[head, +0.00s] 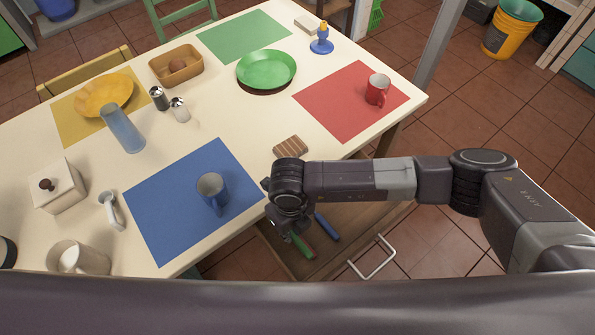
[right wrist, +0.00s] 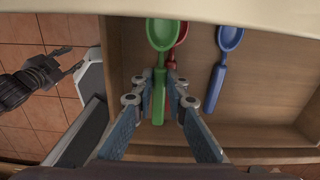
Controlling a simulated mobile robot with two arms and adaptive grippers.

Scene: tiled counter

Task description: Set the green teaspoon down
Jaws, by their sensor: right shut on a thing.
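The green teaspoon (right wrist: 159,85) lies along my right gripper (right wrist: 160,92), whose two fingers are shut on its handle; the bowl points towards the table edge. In the head view my right gripper (head: 294,236) reaches down over the open drawer (head: 345,250), with the green handle (head: 303,246) just below it. Whether the spoon touches the drawer floor I cannot tell. My left gripper (right wrist: 66,62) shows in the right wrist view, left of the drawer, fingers apart and empty; it is out of the head view.
A blue spoon (right wrist: 222,65) lies in the drawer to the right, and a red spoon (right wrist: 178,48) is partly hidden behind the green one. The table (head: 238,240) overhangs the drawer's back. A blue mat (head: 160,220) with a blue mug (head: 212,190) lies near the edge.

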